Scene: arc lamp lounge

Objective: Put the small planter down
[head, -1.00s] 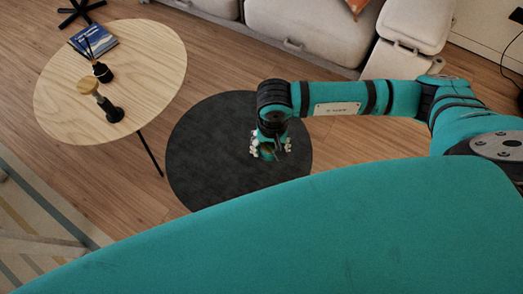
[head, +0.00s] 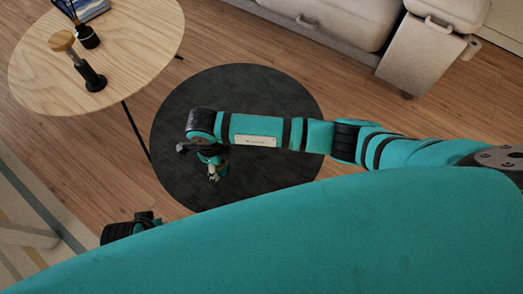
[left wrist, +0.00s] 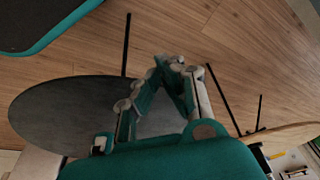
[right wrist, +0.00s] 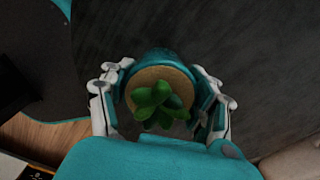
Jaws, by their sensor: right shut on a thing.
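The small planter (right wrist: 160,82) shows in the right wrist view, seen from above: a round teal pot with brown soil and a green succulent. My right gripper (right wrist: 163,98) has a finger on each side of the pot and is shut on it. In the head view my right gripper (head: 213,170) hangs over the front left part of the dark round table (head: 270,100); the planter is mostly hidden there, and I cannot tell whether it touches the top. My left gripper (left wrist: 168,66) is empty, its fingertips together, in the left wrist view.
A light wooden oval table (head: 140,40) stands at the left, with a wooden-topped dark object (head: 90,75), a dark bottle (head: 87,37) and a blue book (head: 88,8). A pale sofa (head: 330,25) is at the back. The dark top's right and back are clear.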

